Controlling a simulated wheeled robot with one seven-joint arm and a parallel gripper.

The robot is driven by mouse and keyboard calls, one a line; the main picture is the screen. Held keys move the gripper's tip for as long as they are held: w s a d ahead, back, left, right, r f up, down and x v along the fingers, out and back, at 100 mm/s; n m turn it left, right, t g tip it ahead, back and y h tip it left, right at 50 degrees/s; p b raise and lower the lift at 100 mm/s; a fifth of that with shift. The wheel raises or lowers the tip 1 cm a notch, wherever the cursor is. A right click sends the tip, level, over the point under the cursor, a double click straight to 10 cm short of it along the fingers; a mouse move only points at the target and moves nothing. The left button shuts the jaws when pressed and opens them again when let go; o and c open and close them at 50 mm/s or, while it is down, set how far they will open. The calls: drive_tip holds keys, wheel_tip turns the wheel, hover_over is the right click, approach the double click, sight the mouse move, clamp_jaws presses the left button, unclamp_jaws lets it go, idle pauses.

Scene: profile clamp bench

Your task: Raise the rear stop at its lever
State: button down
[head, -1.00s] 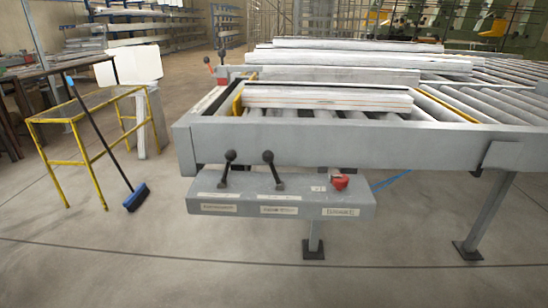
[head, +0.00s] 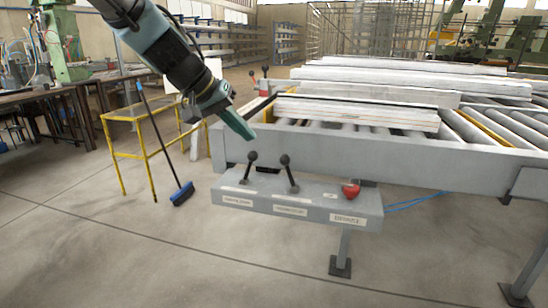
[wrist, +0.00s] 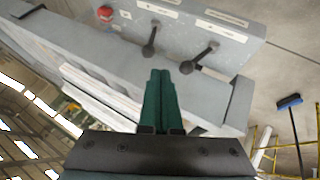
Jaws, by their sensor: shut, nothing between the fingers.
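A grey control box (head: 230,195) is fixed to the front of the roller bench, with two black ball-topped levers on its top. The left lever (head: 248,168) leans slightly right and the right lever (head: 290,174) leans left. Each has a white label below, too blurred to tell which names the rear stop. My gripper (head: 246,133) is shut and empty, just above and behind the left lever, apart from it. In the wrist view, its green fingers (wrist: 160,95) point toward the box; the right lever (wrist: 150,42) and left lever (wrist: 198,58) show beyond them.
A red knob (head: 351,189) sits at the box's right end. The bench's front beam (head: 400,165) runs behind the box, with pale profiles (head: 355,110) on the rollers. A yellow frame (head: 150,155) and blue broom (head: 182,193) stand left. Floor in front is clear.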

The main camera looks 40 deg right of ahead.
drive_tip(key=shift+f, duration=0.1)
drive_tip(key=p+x, duration=0.2)
drive_tip(key=x, duration=0.7)
drive_tip(key=shift+d+f, duration=0.25)
drive_tip(key=shift+f, duration=0.05)
